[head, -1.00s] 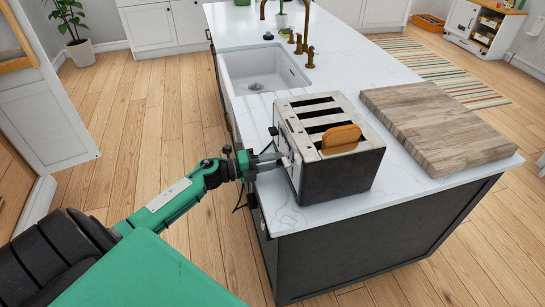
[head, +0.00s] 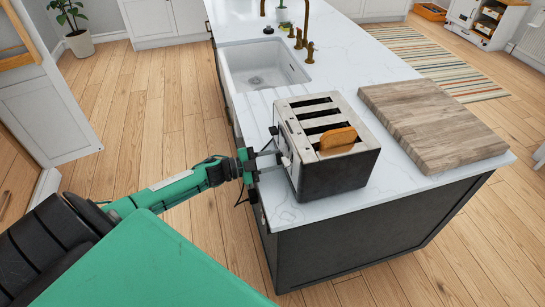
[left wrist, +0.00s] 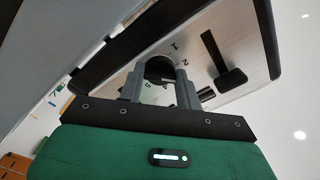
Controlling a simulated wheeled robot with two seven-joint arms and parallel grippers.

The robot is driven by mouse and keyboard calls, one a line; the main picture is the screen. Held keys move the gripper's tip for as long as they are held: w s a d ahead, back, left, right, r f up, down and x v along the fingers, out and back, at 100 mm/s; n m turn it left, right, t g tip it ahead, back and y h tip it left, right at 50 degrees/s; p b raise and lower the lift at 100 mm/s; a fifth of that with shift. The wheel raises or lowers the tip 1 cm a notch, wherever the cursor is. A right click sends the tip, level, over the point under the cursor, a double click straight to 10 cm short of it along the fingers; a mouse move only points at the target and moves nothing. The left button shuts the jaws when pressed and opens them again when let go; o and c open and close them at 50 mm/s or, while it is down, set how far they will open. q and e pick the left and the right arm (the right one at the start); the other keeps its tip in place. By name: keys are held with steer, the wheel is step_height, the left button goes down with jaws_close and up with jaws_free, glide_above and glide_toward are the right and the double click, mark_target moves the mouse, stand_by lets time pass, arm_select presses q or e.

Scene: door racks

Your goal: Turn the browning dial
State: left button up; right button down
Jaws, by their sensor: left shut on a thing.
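A silver and black toaster (head: 335,182) stands near the front left of the white counter, with a slice of toast (head: 338,139) sticking out of one slot. My left gripper (head: 279,158) is at the toaster's left face. In the left wrist view my left gripper (left wrist: 159,83) has its two fingers on either side of the dark round browning dial (left wrist: 158,67), shut on it. The numbers 1 and 2 show on the panel beside the dial, and the fingers hide part of it. A black lever (left wrist: 229,75) is on the same panel (left wrist: 210,37). My right gripper is not in view.
A wooden cutting board (head: 430,125) lies on the counter (head: 385,62) to the right of the toaster. A white sink (head: 262,65) with brass taps (head: 306,40) is behind it. The wooden floor to the left is clear.

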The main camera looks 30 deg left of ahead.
arm_select(q)
steer(key=shift+n+p, duration=0.65)
steer(key=shift+n, duration=1.55)
steer(key=o, duration=1)
steer(key=shift+s+f, duration=0.1)
steer(key=shift+s+a, duration=0.25)
steer(key=shift+b+v, duration=2.05)
steer(key=shift+v, duration=4.45)
